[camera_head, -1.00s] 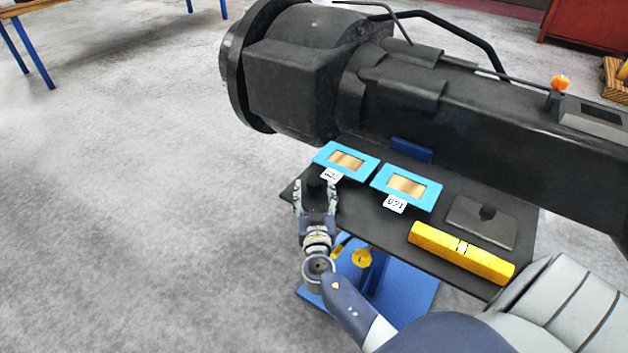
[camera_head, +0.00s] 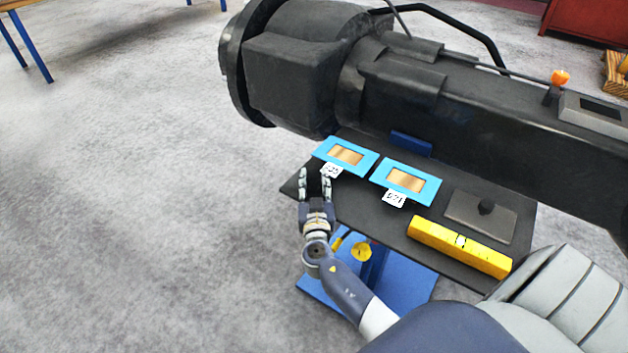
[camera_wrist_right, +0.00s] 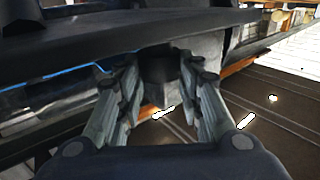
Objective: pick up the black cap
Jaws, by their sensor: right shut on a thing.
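My right gripper (camera_head: 314,184) is at the left end of the dark tabletop, its fingers pointing away from me. Its fingers are shut on the black cap, which is hard to make out against the dark top in the head view. In the right wrist view, the cap (camera_wrist_right: 160,66) shows as a dark rounded shape between the tips of my right gripper (camera_wrist_right: 161,84). I cannot tell whether the cap touches the tabletop. My left gripper is not in view.
Two blue-framed plates (camera_head: 374,165) with white number tags lie beside my right gripper. A yellow bar (camera_head: 459,247) and a grey plate (camera_head: 463,222) with a dark round spot lie further right. A large black casting (camera_head: 400,95) looms behind the dark tabletop (camera_head: 380,222).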

